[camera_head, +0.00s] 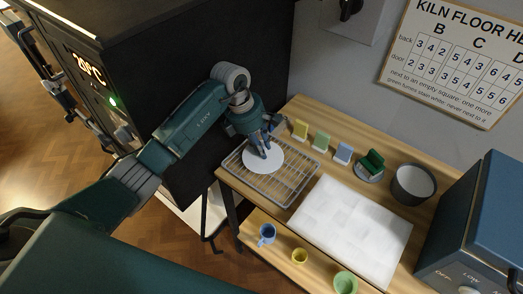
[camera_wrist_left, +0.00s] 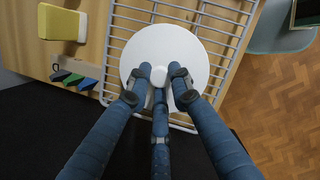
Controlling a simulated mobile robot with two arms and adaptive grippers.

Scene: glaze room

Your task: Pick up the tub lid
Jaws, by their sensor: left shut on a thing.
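The tub lid (camera_head: 263,165) is a flat white disc with a small knob, over the wire rack (camera_head: 290,193) at the table's left end. My left gripper (camera_head: 262,148) comes down on it from above and is shut on its knob. In the left wrist view the lid (camera_wrist_left: 190,46) fills the middle, and my left fingers (camera_wrist_left: 160,78) close around the white knob. I cannot tell whether the lid touches the rack or hangs just above it. The grey tub (camera_head: 397,188), white at its top, stands towards the table's right. My right gripper is out of view.
Yellow, green and blue tiles (camera_head: 342,153) stand along the back, beside a dish with a green block (camera_head: 372,161). A white sheet (camera_head: 345,228) covers the middle. Cups (camera_head: 299,256) stand on the front ledge. A dark kiln (camera_head: 190,60) is left; a blue box (camera_head: 485,235) is right.

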